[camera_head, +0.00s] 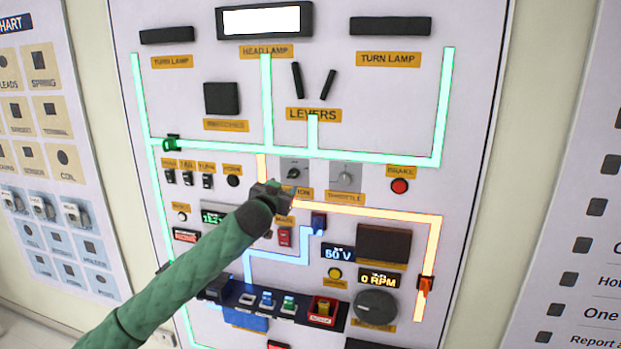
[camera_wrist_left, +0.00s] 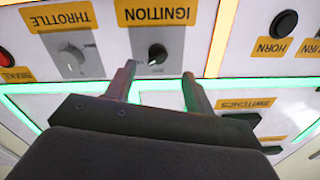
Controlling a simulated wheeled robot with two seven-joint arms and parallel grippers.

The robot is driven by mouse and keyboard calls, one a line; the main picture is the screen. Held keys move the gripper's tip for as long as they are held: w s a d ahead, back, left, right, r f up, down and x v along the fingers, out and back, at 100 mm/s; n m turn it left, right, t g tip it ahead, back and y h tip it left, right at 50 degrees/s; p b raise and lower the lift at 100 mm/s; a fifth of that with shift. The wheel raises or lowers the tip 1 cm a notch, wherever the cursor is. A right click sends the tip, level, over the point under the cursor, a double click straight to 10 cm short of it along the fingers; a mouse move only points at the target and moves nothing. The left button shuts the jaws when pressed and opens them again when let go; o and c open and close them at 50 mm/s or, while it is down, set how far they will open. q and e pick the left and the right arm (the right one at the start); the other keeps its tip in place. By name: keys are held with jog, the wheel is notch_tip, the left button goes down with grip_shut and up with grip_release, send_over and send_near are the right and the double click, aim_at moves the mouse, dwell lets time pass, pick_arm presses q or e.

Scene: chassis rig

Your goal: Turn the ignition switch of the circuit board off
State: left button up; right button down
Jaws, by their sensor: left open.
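The circuit board (camera_head: 345,120) is a large upright white panel with glowing green, orange and blue lines. Its ignition switch (camera_head: 294,172) is a small black knob on a grey plate, just above and right of my left gripper (camera_head: 273,193). In the left wrist view, which shows the panel upside down, the ignition knob (camera_wrist_left: 157,53) sits beneath its label, with a white mark on its face. My left gripper (camera_wrist_left: 160,72) is open there, one finger on each side of the knob's line, apparently short of it. The gripper covers part of the ignition label in the head view. My right gripper is out of view.
The throttle knob (camera_head: 345,178) is right of the ignition switch, with the red brake button (camera_head: 400,186) beyond. The horn button (camera_head: 233,181) and small switches lie to the left. Displays read 50 V (camera_head: 338,253) and 0 RPM (camera_head: 379,279). Posters flank the board.

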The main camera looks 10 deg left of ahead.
aim_at(291, 177)
pick_arm(q)
jog(key=n, duration=0.1)
jog(key=w+n+p, duration=0.1)
jog(key=w+r, duration=0.1)
jog(key=shift+w+d+n+p, duration=0.15)
jog(key=shift+d+n+p, duration=0.15)
jog(key=shift+n+p, duration=0.1)
jog(key=w+p, duration=0.2)
jog(key=w, duration=0.2)
jog(key=shift+w+a+f, duration=0.1)
jog(key=shift+w+f, duration=0.05)
jog(key=shift+w, duration=0.05)
jog(key=shift+w+f+p, duration=0.15)
jog(key=shift+w+p, duration=0.3)
jog(key=shift+w, duration=0.05)
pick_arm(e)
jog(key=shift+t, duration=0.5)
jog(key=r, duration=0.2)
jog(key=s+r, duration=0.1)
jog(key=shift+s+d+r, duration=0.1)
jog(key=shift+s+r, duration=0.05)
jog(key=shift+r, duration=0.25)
